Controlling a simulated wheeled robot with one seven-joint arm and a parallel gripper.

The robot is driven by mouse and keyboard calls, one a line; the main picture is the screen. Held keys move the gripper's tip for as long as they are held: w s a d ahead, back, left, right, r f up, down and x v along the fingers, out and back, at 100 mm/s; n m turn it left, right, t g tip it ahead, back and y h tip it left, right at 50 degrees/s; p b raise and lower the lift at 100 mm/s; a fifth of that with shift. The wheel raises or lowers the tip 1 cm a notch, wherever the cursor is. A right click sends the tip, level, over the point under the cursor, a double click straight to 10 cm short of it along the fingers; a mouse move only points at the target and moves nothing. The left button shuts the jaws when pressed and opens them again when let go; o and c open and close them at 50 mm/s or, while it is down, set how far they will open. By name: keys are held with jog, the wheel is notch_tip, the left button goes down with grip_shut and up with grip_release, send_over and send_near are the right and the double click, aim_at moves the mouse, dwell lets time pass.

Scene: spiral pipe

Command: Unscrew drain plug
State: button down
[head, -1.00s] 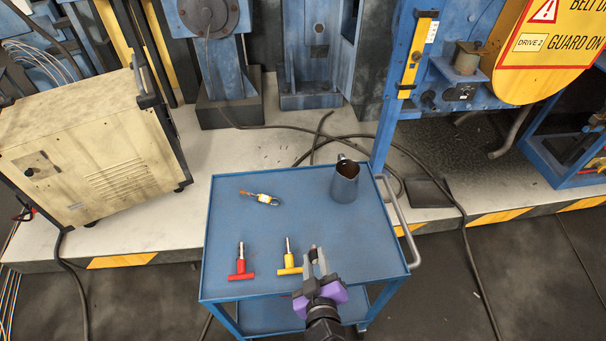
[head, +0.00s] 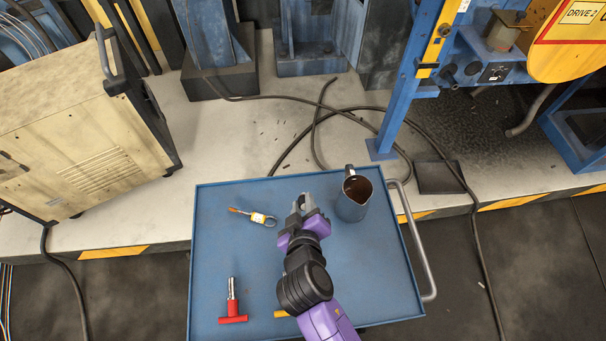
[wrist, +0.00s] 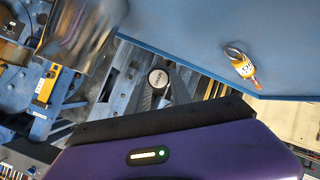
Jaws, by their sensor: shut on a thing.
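My gripper (head: 303,203) is over the blue tray top of the cart, left of the grey metal jug (head: 353,195). I take this to be the drain plug; the lettering is too small to read surely. In the head view the plug is hard to make out between the grey fingers. The jug stands upright with its mouth open and a brownish inside. It is blurred in the wrist view (wrist: 82,30).
The blue cart (head: 215,250) carries a red T-handled tool (head: 233,303), a yellow T-handled tool (head: 281,313) mostly hidden by my arm, and a yellow-tagged ring item (head: 258,218). A beige cabinet (head: 90,130) stands left. Black cables (head: 300,103) cross the floor platform behind.

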aim_at(303, 213)
jog(key=shift+w+f, duration=0.1)
jog(key=shift+w, duration=0.4)
jog(key=shift+f+b, duration=2.85)
jog(key=shift+f, duration=0.35)
jog(key=c, duration=1.1)
grip_release()
jog(key=shift+s+a, duration=0.1)
jog(key=shift+s+f, duration=0.1)
jog(key=shift+f, duration=0.05)
jog(key=v, duration=0.6)
jog(key=shift+r+b, duration=0.2)
jog(key=shift+b, duration=0.1)
jog(key=shift+s+d+r, duration=0.25)
jog(key=shift+s+r, duration=0.2)
jog(key=shift+s, duration=0.1)
